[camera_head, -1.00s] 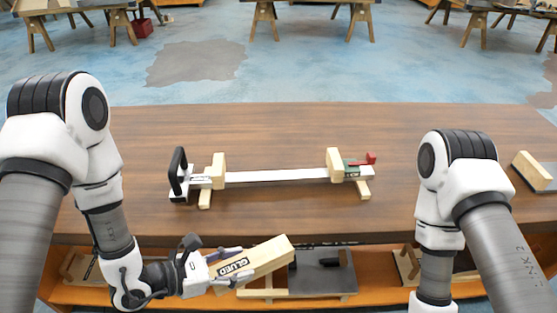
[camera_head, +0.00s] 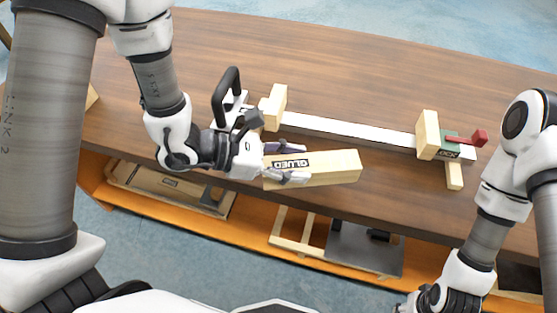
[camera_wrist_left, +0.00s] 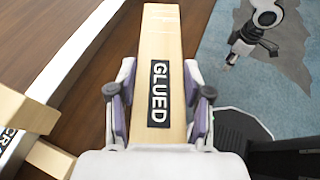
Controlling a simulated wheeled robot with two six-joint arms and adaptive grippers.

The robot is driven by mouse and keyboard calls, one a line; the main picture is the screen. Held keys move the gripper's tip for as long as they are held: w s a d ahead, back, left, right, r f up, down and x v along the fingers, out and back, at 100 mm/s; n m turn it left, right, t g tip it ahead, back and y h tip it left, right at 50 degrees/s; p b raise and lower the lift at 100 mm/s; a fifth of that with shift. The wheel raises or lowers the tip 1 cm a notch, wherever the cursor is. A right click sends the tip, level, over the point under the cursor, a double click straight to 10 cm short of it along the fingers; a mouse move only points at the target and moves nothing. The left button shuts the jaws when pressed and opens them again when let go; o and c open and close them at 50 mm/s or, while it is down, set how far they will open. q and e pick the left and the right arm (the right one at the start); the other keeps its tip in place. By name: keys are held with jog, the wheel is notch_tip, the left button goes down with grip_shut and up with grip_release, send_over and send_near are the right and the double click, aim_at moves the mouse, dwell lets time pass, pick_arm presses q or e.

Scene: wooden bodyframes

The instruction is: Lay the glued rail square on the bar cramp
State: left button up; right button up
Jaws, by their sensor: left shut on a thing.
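The glued rail (camera_head: 335,167) is a pale wooden block with a black GLUED label. My left gripper (camera_head: 302,163) is shut on it, one finger on each side near the label. In the left wrist view the rail (camera_wrist_left: 162,35) points straight away from the gripper. The bar cramp (camera_head: 345,132) lies on the table, with a white bar, wooden blocks at both ends, a black handle at left and a red one at right. The rail is on the near side of the bar, slightly angled to it. My right gripper (camera_head: 428,300) is partly cut off at the bottom edge.
The wooden table (camera_head: 345,60) is clear behind the cramp. Below its front edge is an orange shelf (camera_head: 255,230) holding wooden frames and a grey board (camera_head: 365,250). The cramp's upright black handle (camera_head: 227,95) stands close to my left gripper.

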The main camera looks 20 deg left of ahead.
pick_arm(q)
jog(key=w+a+p, duration=0.1)
jog(key=w+a, duration=0.4)
jog(key=shift+w+a+f+p, duration=0.1)
jog(key=shift+w+a+p, duration=0.1)
jog(key=shift+p, duration=0.2)
jog(key=shift+w+f, duration=0.1)
jog(key=shift+f, duration=0.2)
notch_tip(320, 180, down, 3)
jog(key=shift+d+r, duration=0.15)
jog(key=shift+r, duration=0.05)
jog(key=shift+f, duration=0.35)
jog(key=o, duration=1)
jog(key=shift+f, duration=0.1)
jog(key=shift+o, duration=0.7)
